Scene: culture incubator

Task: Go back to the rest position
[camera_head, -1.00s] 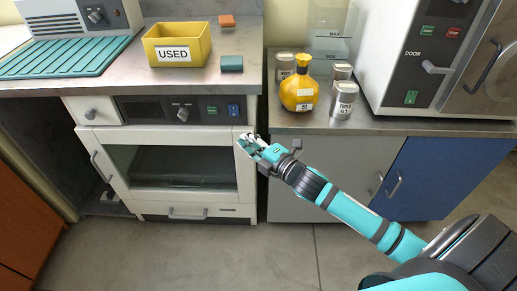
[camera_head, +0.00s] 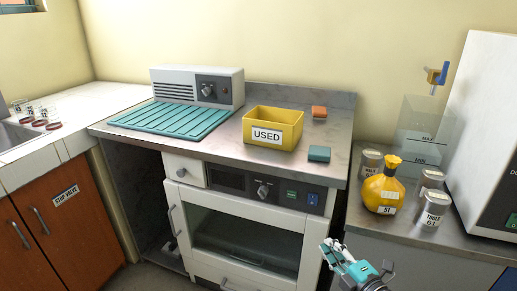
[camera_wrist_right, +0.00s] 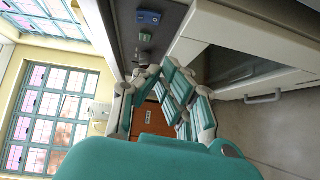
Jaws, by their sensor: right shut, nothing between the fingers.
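My right gripper (camera_head: 343,258) shows at the bottom of the head view, low in front of the right edge of the white incubator cabinet (camera_head: 240,222). Its teal and grey fingers are shut with nothing between them. In the right wrist view the gripper (camera_wrist_right: 168,92) fills the middle, with the cabinet's open-looking front recess and handle (camera_wrist_right: 275,97) to the right. Most of the right arm is below the head view's frame. My left gripper is in neither view.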

